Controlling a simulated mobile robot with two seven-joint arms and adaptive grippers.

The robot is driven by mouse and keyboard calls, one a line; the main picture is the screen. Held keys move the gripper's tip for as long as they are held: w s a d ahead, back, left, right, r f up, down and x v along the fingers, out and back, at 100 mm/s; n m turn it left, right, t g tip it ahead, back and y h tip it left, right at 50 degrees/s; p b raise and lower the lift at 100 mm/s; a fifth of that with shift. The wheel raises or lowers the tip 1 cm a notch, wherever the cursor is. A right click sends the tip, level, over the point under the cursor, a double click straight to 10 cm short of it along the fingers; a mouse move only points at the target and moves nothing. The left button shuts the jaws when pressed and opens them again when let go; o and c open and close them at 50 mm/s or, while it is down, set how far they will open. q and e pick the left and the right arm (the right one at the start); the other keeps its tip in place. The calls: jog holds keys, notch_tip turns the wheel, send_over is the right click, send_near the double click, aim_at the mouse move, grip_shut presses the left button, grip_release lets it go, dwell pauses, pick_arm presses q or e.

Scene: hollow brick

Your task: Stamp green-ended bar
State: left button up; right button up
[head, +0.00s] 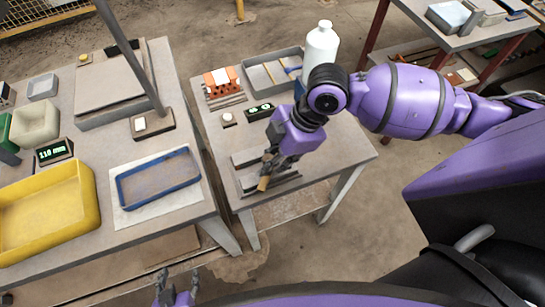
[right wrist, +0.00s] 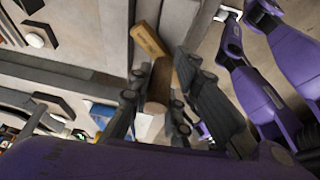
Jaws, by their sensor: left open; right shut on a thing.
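My right gripper (head: 268,168) is shut on a wooden-brown piece (head: 264,184), low over the dark metal strips on the small middle table. In the right wrist view, the gripper (right wrist: 160,76) holds the brown rounded piece (right wrist: 157,92) between its fingers; a lighter wooden block (right wrist: 150,42) lies just beyond it. I cannot tell whether the two are joined. No green end shows on the held piece, and no green-ended bar can be made out. My left gripper (head: 176,291) is open and empty at the bottom edge of the head view.
The middle table holds an orange hollow brick (head: 222,84), a grey tray (head: 288,55) with tools, a white bottle (head: 320,47) and a black device with green displays (head: 261,111). The left table holds a yellow bin (head: 92,205), a blue tray (head: 197,178) and a display (head: 54,151).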

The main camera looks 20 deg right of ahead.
pick_arm(q)
jog(key=shift+w, duration=0.15)
pick_arm(e)
jog(key=shift+f, duration=0.1)
pick_arm(q)
jog(key=shift+w+r, duration=0.1)
jog(key=shift+w, duration=0.2)
jog(key=shift+s, duration=0.4)
pick_arm(e)
jog(key=shift+f, duration=0.1)
pick_arm(q)
jog(key=shift+w, duration=0.1)
jog(key=shift+w+r, duration=0.25)
jog(key=shift+w, duration=0.25)
pick_arm(e)
jog(key=shift+f, duration=0.1)
pick_arm(q)
jog(key=shift+s+f, duration=0.1)
jog(key=shift+s, duration=0.3)
